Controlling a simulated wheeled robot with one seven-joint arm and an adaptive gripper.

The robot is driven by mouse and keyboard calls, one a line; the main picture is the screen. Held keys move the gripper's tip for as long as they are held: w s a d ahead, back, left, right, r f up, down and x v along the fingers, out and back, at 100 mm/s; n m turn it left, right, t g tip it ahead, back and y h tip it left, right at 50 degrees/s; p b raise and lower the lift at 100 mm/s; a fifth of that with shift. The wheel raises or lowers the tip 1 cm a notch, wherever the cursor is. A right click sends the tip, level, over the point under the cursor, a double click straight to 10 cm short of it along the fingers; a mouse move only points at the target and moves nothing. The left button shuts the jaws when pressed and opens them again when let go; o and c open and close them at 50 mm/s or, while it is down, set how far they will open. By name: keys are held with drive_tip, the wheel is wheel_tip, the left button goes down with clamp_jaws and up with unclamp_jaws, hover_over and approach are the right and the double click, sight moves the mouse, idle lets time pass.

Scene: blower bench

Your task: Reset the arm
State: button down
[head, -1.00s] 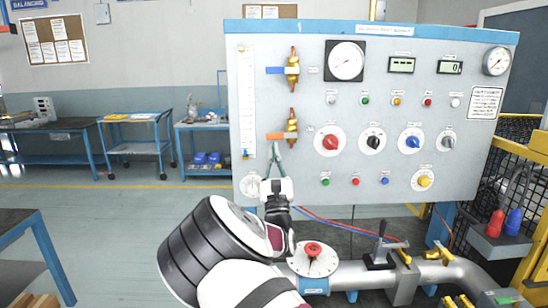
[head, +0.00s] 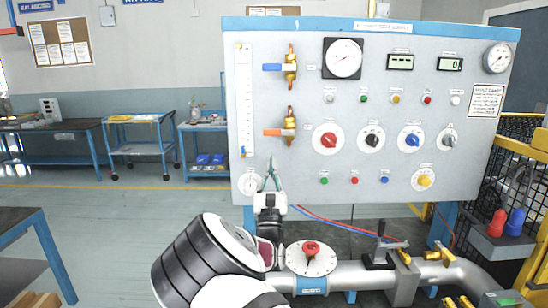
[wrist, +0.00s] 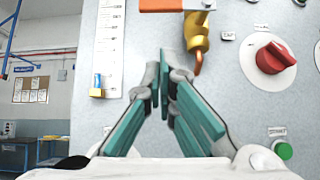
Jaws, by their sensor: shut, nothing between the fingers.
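My gripper (head: 271,168) is shut and empty, its teal fingers pointing up in front of the lower left part of the grey control panel (head: 300,205). In the wrist view the closed fingertips (wrist: 165,55) meet below and left of a brass valve (wrist: 196,40) with an orange handle (wrist: 170,5). In the head view that valve (head: 290,122) and its orange handle (head: 274,132) sit above the fingers, apart from them. The handle lies level, pointing left. A second brass valve (head: 291,62) with a blue level handle (head: 272,67) is higher up.
A pipe (head: 345,275) with a red-knobbed flange (head: 311,248) and a black lever (head: 381,229) runs below the panel, close right of my arm. A yellow cage (head: 520,150) stands at the right. Open floor (head: 100,220) lies to the left.

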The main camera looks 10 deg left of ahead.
drive_tip(key=a+v, duration=0.1)
drive_tip(key=v, duration=0.7)
drive_tip(key=s+d+r+m+g+h, duration=0.1)
drive_tip(key=d+r+m+g+h, duration=0.1)
drive_tip(key=d+m+g+h, duration=0.35)
drive_tip(key=s+d+r+m+g+h, duration=0.1)
drive_tip(key=d+r+m+g+h, duration=0.15)
drive_tip(key=d+m+h, duration=0.6)
drive_tip(key=s+d+r+m+g+h, duration=0.15)
drive_tip(key=d+m+g+h, duration=0.25)
drive_tip(key=d+h, duration=0.5)
drive_tip(key=s+d+m+g+y, duration=0.2)
drive_tip(key=s+d+m+g, duration=0.3)
drive_tip(key=d, duration=0.3)
drive_tip(key=s+d+m+g+y, duration=0.1)
drive_tip(key=s+d+m+g, duration=0.2)
drive_tip(key=s+d+g, duration=0.4)
drive_tip(key=s+d+f+m+g+y, duration=0.3)
drive_tip(key=s+m+y, duration=0.4)
drive_tip(key=s, duration=0.5)
drive_tip(key=s+a+r+m+t+y, duration=0.2)
drive_tip(key=s+a+t+y, duration=0.3)
drive_tip(key=s+a+y, duration=0.5)
drive_tip(key=shift+s+a+r+m+t, duration=0.3)
drive_tip(key=shift+s+a+m, duration=0.45)
drive_tip(key=shift+a, duration=0.3)
